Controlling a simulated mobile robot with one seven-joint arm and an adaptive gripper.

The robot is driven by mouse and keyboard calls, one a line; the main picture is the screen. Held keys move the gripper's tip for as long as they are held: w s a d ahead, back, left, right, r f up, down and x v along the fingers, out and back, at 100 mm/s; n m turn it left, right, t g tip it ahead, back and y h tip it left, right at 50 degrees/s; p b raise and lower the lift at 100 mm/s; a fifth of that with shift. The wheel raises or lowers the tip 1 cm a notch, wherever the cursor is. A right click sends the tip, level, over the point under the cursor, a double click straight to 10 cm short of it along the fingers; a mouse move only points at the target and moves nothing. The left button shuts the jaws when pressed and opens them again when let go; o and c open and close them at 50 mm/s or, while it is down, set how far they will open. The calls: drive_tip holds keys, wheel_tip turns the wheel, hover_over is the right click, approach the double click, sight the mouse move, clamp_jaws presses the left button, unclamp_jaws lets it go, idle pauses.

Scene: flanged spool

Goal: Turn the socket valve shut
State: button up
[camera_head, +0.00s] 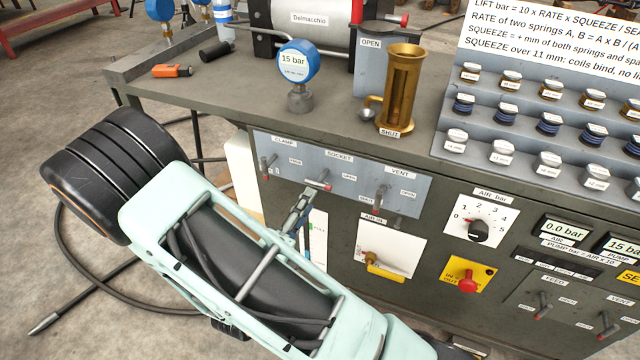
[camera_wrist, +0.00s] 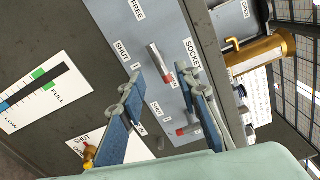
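The socket valve (camera_head: 319,184) is a small metal lever with a red tip on the grey valve panel. In the head view it lies roughly sideways, its tip toward the OPEN label at right. It also shows in the wrist view (camera_wrist: 158,62), near the SOCKET label. My gripper (camera_head: 303,200) is just in front of and below the lever in the head view. In the wrist view my gripper (camera_wrist: 160,75) is open, its two blue-padded fingers apart, with the lever appearing between them. Whether a finger touches the lever I cannot tell.
The clamp lever (camera_head: 265,168) is left of the socket valve and the vent lever (camera_head: 379,198) is right. The vent lever shows near the right finger in the wrist view (camera_wrist: 188,130). A yellow-handled air valve (camera_head: 384,267) is below. A gauge (camera_head: 297,65) stands on the bench.

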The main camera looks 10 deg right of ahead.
sight(319, 181)
drive_tip(key=b+x, duration=0.1)
drive_tip(key=x, duration=0.7)
